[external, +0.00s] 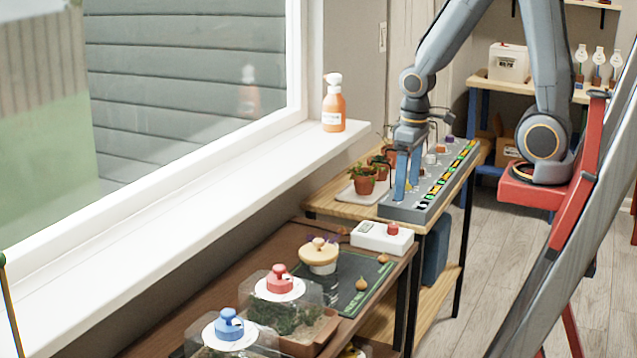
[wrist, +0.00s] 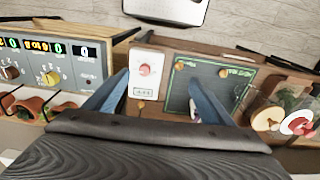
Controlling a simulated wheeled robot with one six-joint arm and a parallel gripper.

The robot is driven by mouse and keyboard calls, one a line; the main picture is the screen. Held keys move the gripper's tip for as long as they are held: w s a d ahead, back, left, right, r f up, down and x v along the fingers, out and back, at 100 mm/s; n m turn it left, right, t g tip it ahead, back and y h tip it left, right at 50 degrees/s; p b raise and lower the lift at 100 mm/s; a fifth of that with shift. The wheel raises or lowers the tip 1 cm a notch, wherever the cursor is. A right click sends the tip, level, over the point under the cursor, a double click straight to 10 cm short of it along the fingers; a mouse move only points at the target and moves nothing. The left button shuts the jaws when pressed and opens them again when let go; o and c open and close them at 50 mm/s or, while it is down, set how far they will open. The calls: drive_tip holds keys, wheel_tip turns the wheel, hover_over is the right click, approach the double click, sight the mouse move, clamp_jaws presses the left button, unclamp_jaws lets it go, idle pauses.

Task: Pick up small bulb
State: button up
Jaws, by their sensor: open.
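Two tan, onion-shaped bulbs rest on the dark green mat (external: 345,300). One bulb (external: 383,258) lies by the white device and the other bulb (external: 361,284) lies nearer the camera. Both show in the wrist view, as a bulb (wrist: 180,66) and a bulb (wrist: 222,73); I cannot tell which is smaller. A tiny tan thing (wrist: 140,104), unclear, lies beside the white device. My gripper (external: 406,192) is open and empty, over the grey panel in the external view. In the wrist view its blue fingers (wrist: 159,75) stand apart; no bulb is between them.
The white device (external: 370,238) with a red knob stands beside the mat. Potted plants (external: 364,179) stand beside the grey panel (external: 400,210). A spray bottle (external: 333,105) stands on the sill.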

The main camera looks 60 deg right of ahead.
drive_tip(key=c, duration=0.9)
drive_tip(key=m+g+y+p, duration=0.2)
drive_tip(key=m+y+p, duration=0.25)
drive_tip(key=m, duration=1.15)
approach(384, 255)
drive_tip(key=f, duration=0.2)
drive_tip(key=shift+p+x, duration=0.35)
drive_tip(key=shift+x, duration=2.85)
